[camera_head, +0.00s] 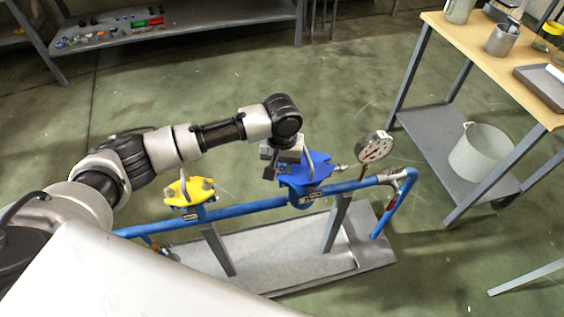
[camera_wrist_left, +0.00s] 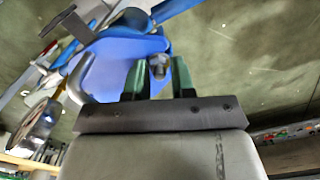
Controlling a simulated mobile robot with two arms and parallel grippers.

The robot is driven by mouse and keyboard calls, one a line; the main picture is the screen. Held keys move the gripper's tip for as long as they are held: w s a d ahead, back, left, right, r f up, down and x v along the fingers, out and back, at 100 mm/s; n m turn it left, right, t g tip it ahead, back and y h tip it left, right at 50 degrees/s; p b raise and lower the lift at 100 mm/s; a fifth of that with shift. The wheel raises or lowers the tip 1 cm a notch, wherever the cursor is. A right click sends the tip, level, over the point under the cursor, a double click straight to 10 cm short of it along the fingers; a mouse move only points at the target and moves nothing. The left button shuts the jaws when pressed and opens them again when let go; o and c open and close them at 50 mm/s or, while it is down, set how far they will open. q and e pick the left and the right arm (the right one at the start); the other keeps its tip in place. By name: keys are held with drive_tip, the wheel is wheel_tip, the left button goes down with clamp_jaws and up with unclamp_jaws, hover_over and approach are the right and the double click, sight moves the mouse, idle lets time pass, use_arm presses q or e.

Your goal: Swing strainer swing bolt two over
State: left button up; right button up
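The blue strainer (camera_head: 310,172) sits on the blue pipe, right of the middle in the head view. Its blue body (camera_wrist_left: 110,65) fills the upper middle of the left wrist view. My left gripper (camera_head: 272,172) is at the strainer's left side. In the wrist view its two green-padded fingers (camera_wrist_left: 159,82) stand apart, with a grey bolt end (camera_wrist_left: 158,66) showing between them. I cannot tell whether either finger touches it. Another bolt (camera_head: 338,168) sticks out from the strainer's right side. My right gripper is not in view.
A round gauge (camera_head: 375,147) stands right of the strainer. A yellow flanged part (camera_head: 190,192) sits on the pipe (camera_head: 245,208) at left. The pipe stands over a grey metal base (camera_head: 283,270). A wooden-topped bench (camera_head: 480,50) is at right; the floor between is clear.

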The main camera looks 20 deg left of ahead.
use_arm(q)
clamp_jaws()
drive_tip(key=shift+s+a+r+p, duration=0.1)
drive_tip(key=shift+p, duration=0.35)
drive_tip(key=shift+s+a+f+t+h+p, duration=0.3)
drive_tip(key=shift+a+t+h+p, duration=0.3)
drive_tip(key=shift+h+p, duration=0.3)
drive_tip(key=shift+s+a+f+t+h+p, duration=0.2)
drive_tip(key=shift+s+a+t+h+p, duration=0.25)
drive_tip(key=shift+t+h+p, duration=0.4)
drive_tip(key=shift+s+a+f+t+h+p, duration=0.3)
drive_tip(key=shift+a+t+h+p, duration=0.25)
drive_tip(key=shift+h, duration=0.5)
drive_tip(key=shift+o, duration=1.2)
unclamp_jaws()
